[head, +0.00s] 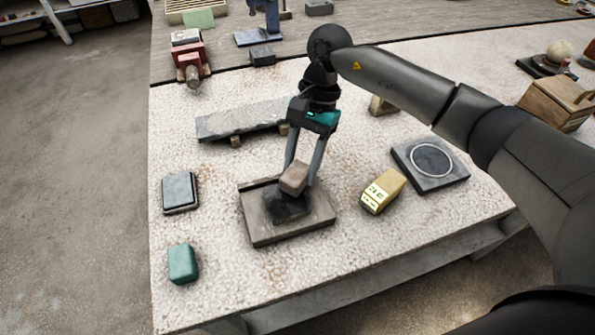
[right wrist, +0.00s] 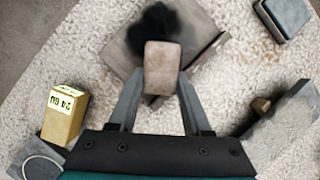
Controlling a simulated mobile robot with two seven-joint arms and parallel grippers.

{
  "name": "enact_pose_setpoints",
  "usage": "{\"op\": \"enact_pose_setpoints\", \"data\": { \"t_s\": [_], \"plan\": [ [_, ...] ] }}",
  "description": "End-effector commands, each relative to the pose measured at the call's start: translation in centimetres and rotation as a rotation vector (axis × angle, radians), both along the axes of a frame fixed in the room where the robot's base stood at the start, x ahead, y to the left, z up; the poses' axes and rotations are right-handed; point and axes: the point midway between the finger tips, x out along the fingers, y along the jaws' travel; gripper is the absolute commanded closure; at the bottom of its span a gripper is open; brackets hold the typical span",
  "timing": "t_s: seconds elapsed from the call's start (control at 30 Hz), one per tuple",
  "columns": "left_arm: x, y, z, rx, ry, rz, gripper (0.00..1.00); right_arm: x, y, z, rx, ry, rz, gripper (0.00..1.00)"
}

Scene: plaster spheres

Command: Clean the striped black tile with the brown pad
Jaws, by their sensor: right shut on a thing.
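My right gripper (head: 302,182) is shut on a small brown pad (head: 294,177). The pad also shows between the fingers in the right wrist view (right wrist: 162,68). It is over a flat grey-brown square tile (head: 312,222) with a raised edge strip; the tile also shows in the right wrist view (right wrist: 205,35). A black smudge (head: 285,208) covers the tile's middle, partly hidden by the pad in the right wrist view. I cannot tell whether the pad touches the tile, and no stripes are clear. My left gripper is not in view.
A yellow labelled block (head: 383,191) and a dark tile with a white ring (head: 452,180) lie to the right. A dark block (head: 180,192) and a green block (head: 182,263) lie left. A grey slab (head: 240,120) is behind. The table's front strip is clear.

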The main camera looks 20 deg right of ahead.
Motion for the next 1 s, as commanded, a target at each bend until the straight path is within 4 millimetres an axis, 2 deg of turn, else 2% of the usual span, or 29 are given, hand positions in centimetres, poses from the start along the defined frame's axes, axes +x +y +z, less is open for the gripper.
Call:
{"op": "enact_pose_setpoints", "data": {
  "t_s": [0.7,1.0],
  "plan": [
    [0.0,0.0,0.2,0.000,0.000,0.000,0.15,-2.4,2.5,-0.2,-0.002,0.002,0.002,1.00],
    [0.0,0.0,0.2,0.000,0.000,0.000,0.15,-2.6,2.7,-0.3,-0.003,0.005,0.001,1.00]
  ]
}}
